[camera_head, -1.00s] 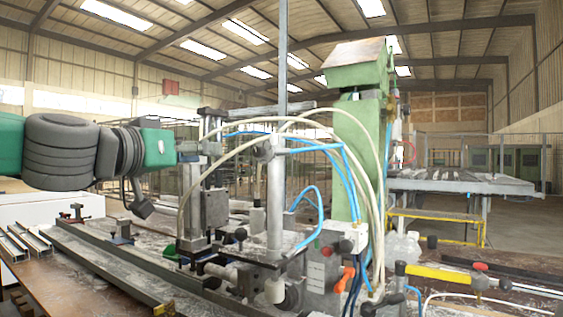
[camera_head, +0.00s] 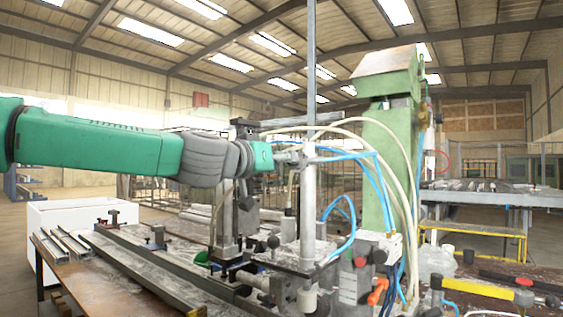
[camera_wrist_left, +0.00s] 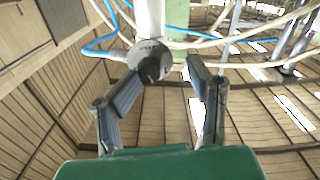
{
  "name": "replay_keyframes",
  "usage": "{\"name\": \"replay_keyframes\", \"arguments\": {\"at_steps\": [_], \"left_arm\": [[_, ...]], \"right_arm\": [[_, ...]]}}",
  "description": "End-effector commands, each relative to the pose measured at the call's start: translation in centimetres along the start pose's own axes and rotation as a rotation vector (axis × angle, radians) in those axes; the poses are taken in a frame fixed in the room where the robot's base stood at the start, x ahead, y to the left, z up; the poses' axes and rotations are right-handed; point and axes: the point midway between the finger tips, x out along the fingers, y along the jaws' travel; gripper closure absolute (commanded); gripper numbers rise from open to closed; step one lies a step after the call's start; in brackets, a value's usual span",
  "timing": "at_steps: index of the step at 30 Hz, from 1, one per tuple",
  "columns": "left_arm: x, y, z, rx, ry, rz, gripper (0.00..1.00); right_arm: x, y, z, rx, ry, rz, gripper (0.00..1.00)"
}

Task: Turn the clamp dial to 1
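The clamp dial (camera_wrist_left: 150,62) is a grey round part with a black knob on its face, at the upper middle of the left wrist view. It sits on a pale upright post (camera_head: 307,210), which shows in the head view. My left gripper (camera_wrist_left: 163,76) is open, with its fingertips apart and the dial between and beyond them; I cannot tell whether they touch it. In the head view the left gripper (camera_head: 291,157) is at the top of the post and hides most of the dial. The dial's marking is too small to read. My right gripper is out of view.
Blue and white hoses (camera_head: 345,153) arch close around the post. A green machine column (camera_head: 390,165) stands just right of it. Metal profiles (camera_head: 150,265) lie on the bench at the lower left. A yellow-handled clamp (camera_head: 478,288) is at the lower right.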

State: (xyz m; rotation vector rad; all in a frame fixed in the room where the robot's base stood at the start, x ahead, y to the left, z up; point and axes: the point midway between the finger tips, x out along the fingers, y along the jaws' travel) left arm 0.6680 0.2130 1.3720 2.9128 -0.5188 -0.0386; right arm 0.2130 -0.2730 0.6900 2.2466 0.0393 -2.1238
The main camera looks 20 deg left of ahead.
Motion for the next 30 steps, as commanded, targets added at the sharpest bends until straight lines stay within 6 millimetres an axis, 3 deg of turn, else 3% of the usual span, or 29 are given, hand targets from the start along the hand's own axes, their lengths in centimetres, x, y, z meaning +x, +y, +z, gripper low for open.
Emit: {"name": "replay_keyframes", "arguments": {"at_steps": [8, 11, 12, 30], "left_arm": [[0.33, -0.18, 0.04, 0.0, 0.001, -0.006, 0.58], [0.05, -0.44, -0.06, -0.001, 0.003, -0.004, 0.93], [-0.01, -0.42, -0.1, -0.001, 0.003, -0.003, 1.0], [-0.03, -0.66, -0.42, -0.004, 0.01, -0.009, 1.0]], "right_arm": [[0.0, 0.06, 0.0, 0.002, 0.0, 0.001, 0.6], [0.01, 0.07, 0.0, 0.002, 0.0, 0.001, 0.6], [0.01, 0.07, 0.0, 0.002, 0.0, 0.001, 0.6], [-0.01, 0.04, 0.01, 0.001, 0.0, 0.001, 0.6]]}}
